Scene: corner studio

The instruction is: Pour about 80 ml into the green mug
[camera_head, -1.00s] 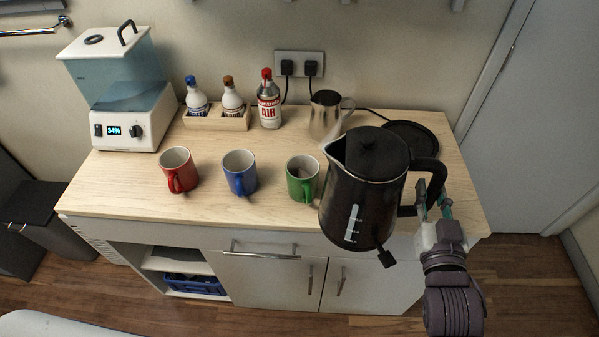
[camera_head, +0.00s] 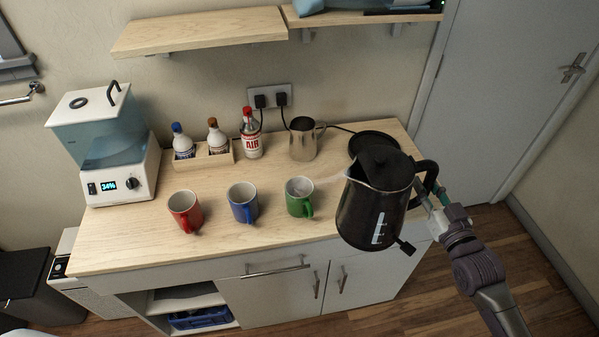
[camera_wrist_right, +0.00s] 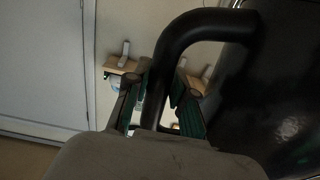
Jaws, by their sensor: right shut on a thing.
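The green mug (camera_head: 299,198) stands upright on the wooden counter, right of the blue mug. My right gripper (camera_head: 428,197) is shut on the handle of the black kettle (camera_head: 372,208). The kettle is held in the air at the counter's front right, slightly tilted, its spout pointing left towards the green mug. A faint whitish wisp shows between the spout and the mug; I cannot tell if it is steam or liquid. In the right wrist view the fingers (camera_wrist_right: 157,105) are around the kettle's handle (camera_wrist_right: 186,62). My left gripper is not in view.
A blue mug (camera_head: 243,203) and a red mug (camera_head: 185,211) stand left of the green one. Shelves (camera_head: 205,32) hang above.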

